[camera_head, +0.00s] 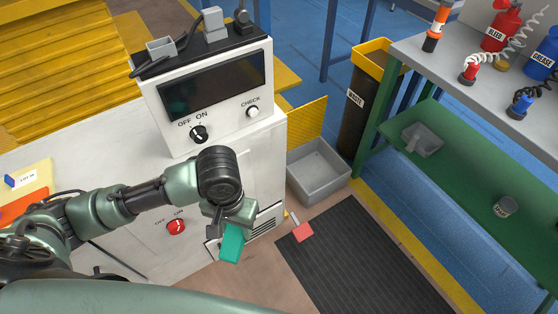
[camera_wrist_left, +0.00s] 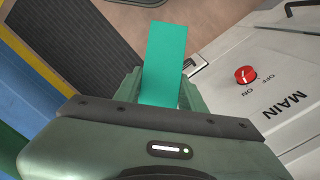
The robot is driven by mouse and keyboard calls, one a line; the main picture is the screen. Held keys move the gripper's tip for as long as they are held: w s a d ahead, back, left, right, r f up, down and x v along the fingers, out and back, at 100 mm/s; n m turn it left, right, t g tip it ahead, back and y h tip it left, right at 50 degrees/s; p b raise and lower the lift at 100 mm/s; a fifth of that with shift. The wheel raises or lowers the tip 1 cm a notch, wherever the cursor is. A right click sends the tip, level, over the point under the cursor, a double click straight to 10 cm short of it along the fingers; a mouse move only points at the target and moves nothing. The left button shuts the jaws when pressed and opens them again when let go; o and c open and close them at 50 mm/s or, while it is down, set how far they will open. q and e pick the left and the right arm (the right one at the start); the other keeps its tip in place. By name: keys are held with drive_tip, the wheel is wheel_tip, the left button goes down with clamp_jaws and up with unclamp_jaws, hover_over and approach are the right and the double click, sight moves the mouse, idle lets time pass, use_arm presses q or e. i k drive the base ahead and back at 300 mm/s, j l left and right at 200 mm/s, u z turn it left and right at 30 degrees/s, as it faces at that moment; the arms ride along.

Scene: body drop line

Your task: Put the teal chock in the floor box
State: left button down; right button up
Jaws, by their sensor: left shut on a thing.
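The teal chock (camera_head: 232,243) is held in my left gripper (camera_head: 228,222), in front of the white machine and above the floor. In the left wrist view the teal chock (camera_wrist_left: 165,62) stands out between the two fingers of the gripper (camera_wrist_left: 160,90), which are shut on it. The floor box (camera_head: 318,172) is a grey open box on the floor beside the machine's right side. It lies beyond and to the right of my gripper, and its visible inside looks empty. My right gripper does not show.
A white machine (camera_head: 215,95) with knobs stands left of the box. A black waste bin (camera_head: 359,105) is behind the box. A green-shelved bench (camera_head: 450,150) is at right. A dark mat (camera_head: 350,260) and a red piece (camera_head: 303,232) lie on the floor.

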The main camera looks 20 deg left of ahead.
sight(308, 184)
drive_tip(key=i+l+u, duration=0.25)
drive_tip(key=l+u, duration=0.2)
drive_tip(key=i+l+u, duration=0.1)
drive_tip(key=l+u, duration=0.85)
drive_tip(key=l, duration=0.25)
drive_tip(key=l+u, duration=0.5)
drive_tip(key=l, duration=0.1)
